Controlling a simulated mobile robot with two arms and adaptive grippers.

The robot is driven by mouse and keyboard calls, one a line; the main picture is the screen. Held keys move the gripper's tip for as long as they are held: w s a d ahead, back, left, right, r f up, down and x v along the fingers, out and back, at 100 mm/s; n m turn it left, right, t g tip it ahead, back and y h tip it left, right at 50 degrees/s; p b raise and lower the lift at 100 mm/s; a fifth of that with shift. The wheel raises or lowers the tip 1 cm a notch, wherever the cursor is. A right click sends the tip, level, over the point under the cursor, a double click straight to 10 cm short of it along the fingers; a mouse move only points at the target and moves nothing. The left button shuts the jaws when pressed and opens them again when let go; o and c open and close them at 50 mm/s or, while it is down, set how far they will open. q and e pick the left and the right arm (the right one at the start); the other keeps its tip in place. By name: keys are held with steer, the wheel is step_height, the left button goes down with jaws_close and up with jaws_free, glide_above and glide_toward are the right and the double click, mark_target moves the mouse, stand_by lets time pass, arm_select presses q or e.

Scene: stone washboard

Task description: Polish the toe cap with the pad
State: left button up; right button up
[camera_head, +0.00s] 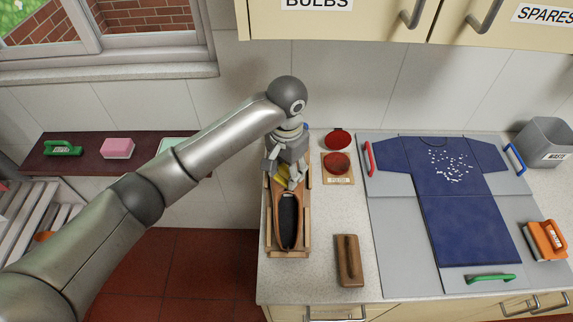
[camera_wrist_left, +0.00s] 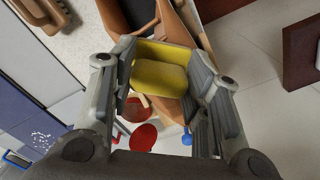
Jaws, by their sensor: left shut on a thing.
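A brown shoe (camera_head: 287,222) lies in a wooden holder (camera_head: 304,246) on the counter, its dark opening toward the front. My left gripper (camera_head: 291,180) is over the far end of the shoe, pointing down. In the left wrist view, my left gripper (camera_wrist_left: 165,90) is shut on a yellow pad (camera_wrist_left: 160,68). The pad is over the brown shoe (camera_wrist_left: 178,25); I cannot tell if they touch. The toe cap is mostly hidden by the gripper and pad. A tin of red polish (camera_head: 337,163) stands open to the right, its lid behind it. My right gripper is not in view.
A brown brush (camera_head: 348,260) lies right of the holder's front end. A grey folding board (camera_head: 400,230) with a blue T-shirt (camera_head: 465,215) fills the counter's right part. An orange-handled brush (camera_head: 545,240) and grey waste bin (camera_head: 545,142) stand at far right. A dark shelf (camera_head: 85,170) holds a pink block (camera_head: 117,148).

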arm_select(q)
steer(key=shift+r, duration=3)
